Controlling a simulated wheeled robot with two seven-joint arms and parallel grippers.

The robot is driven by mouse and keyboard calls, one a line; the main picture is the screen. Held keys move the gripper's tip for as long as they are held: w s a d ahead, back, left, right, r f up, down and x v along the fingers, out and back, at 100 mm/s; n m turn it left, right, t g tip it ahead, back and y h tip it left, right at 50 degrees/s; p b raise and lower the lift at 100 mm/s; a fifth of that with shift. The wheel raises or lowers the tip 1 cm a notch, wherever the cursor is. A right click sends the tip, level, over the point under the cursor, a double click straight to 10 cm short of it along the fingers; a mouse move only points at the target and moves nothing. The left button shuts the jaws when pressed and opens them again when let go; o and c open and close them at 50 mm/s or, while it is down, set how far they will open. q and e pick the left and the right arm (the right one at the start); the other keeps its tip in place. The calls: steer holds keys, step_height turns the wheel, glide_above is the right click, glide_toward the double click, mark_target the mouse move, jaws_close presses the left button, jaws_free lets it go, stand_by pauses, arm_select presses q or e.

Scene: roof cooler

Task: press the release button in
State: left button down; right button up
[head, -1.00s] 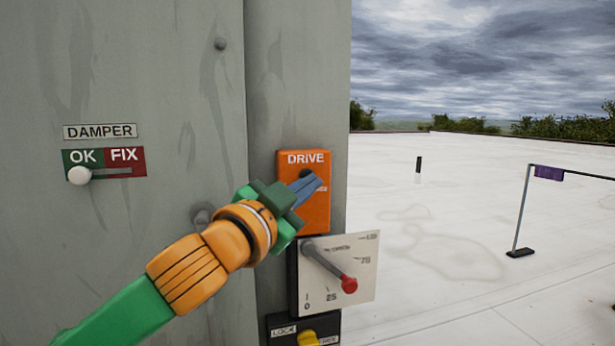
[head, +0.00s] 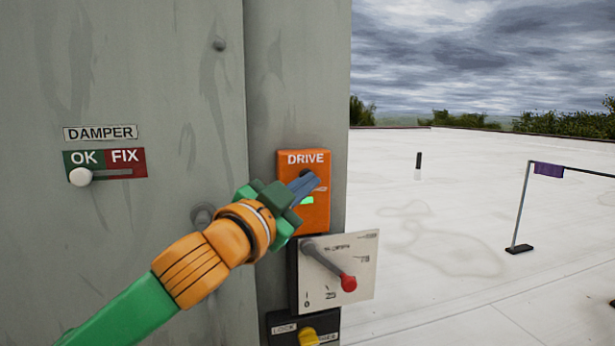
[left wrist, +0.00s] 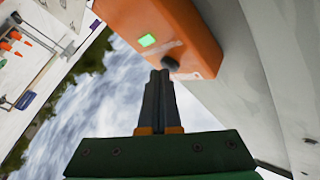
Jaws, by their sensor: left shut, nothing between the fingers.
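The orange box labelled DRIVE (head: 287,168) is mounted on the grey cabinet; the left wrist view shows it too (left wrist: 198,38). A dark round button (left wrist: 170,63) stands out from its face, and a green lamp (head: 307,200) is lit beside it, also in the left wrist view (left wrist: 147,40). My left gripper (head: 316,180) is shut and empty. Its fingertips (left wrist: 160,74) are at the button, overlapping its edge in the left wrist view; I cannot tell whether they touch. In the head view the fingers hide the button. My right gripper is not in view.
Below the box are a dial plate (head: 365,262) with a red-tipped lever (head: 348,283) and a yellow LOCK knob (head: 308,338). A DAMPER slider (head: 79,176) is at left, its white knob at OK. The roof at right is open, with a purple-flagged rail (head: 548,170).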

arm_select(q)
steer(key=shift+s+d+b, duration=0.95)
steer(key=shift+s+b, duration=0.3)
steer(key=shift+s, duration=1.5)
steer(key=s+a+f+n+g+y, duration=0.2)
steer(key=a+f+n+g, duration=0.15)
steer(key=f, duration=1.45)
steer(key=s+a+f+n+g+y, duration=0.1)
steer(key=a+f+n+g+y, duration=0.25)
steer(key=f, duration=1.45)
steer(key=s+a+f+n+g+y, duration=0.25)
steer(key=s+a+f, duration=0.25)
steer(key=s+f, duration=0.5)
steer(key=s+a+f+n+g+y, duration=0.1)
steer(key=s+a+f+g, duration=0.3)
steer(key=s+f, duration=0.6)
steer(key=s+f+g, duration=0.2)
steer(key=s+f, duration=0.1)
steer(key=f, duration=1.1)
steer(key=s+a+f, duration=0.2)
steer(key=s+f, duration=0.8)
steer(key=s, duration=0.2)
steer(key=shift+s+a+f+g, duration=0.25)
steer(key=shift+s+f+g, duration=0.1)
steer(key=shift+s+g, duration=0.1)
